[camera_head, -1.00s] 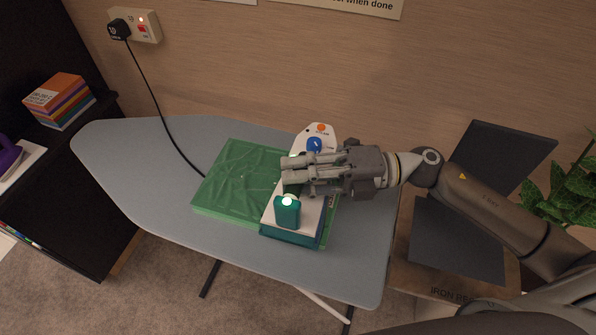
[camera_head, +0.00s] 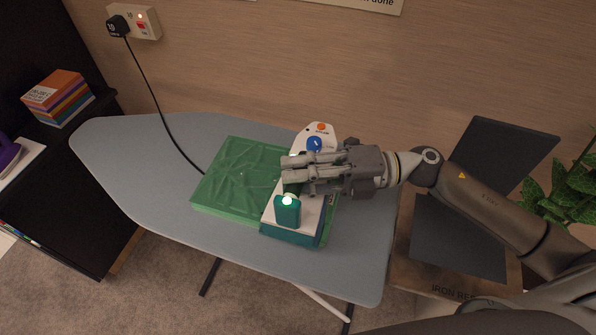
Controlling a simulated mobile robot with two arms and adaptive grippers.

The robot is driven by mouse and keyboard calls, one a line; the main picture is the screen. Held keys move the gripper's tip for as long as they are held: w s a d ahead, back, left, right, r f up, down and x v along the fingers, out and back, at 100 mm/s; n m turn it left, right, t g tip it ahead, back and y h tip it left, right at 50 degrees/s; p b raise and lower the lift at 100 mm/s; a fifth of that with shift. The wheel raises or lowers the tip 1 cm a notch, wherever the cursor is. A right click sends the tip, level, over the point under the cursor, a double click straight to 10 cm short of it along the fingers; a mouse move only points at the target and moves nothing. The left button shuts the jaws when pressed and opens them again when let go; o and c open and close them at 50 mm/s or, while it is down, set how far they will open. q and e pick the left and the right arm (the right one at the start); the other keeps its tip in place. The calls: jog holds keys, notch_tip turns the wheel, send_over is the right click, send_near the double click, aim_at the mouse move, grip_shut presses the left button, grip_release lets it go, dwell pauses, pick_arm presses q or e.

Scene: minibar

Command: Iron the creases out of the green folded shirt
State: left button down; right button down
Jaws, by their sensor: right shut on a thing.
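The green folded shirt (camera_head: 233,184) lies flat on the grey-blue ironing board (camera_head: 135,165), with crease lines across its top. The iron (camera_head: 310,214), white and teal with a blue dial and a lit teal part, rests over the right part of the shirt and hides it there. My right gripper (camera_head: 288,176) comes in from the right and is shut on the iron around its middle; its fingers hide the handle. My left gripper is not in view.
A black cord runs from the board up to a wall plug (camera_head: 119,26) in a socket with a red switch. Stacked books (camera_head: 58,97) sit on the dark shelf at left. The board's left end is clear.

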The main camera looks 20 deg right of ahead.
jog(key=shift+f, duration=0.1)
jog(key=shift+w+a, duration=0.1)
jog(key=shift+a, duration=0.05)
dwell(0.3)
jog(key=shift+w+a, duration=0.5)
jog(key=shift+a, duration=0.35)
jog(key=shift+w+a, duration=0.1)
jog(key=shift+a, duration=0.1)
jog(key=shift+w+a+p, duration=0.55)
jog(key=shift+w+a, duration=0.05)
jog(key=shift+a, duration=0.3)
jog(key=shift+a, duration=0.15)
jog(key=shift+w+a+p, duration=0.35)
jog(key=shift+w+a, duration=0.35)
jog(key=shift+a, duration=0.25)
jog(key=shift+w+a, duration=0.1)
jog(key=shift+a, duration=0.05)
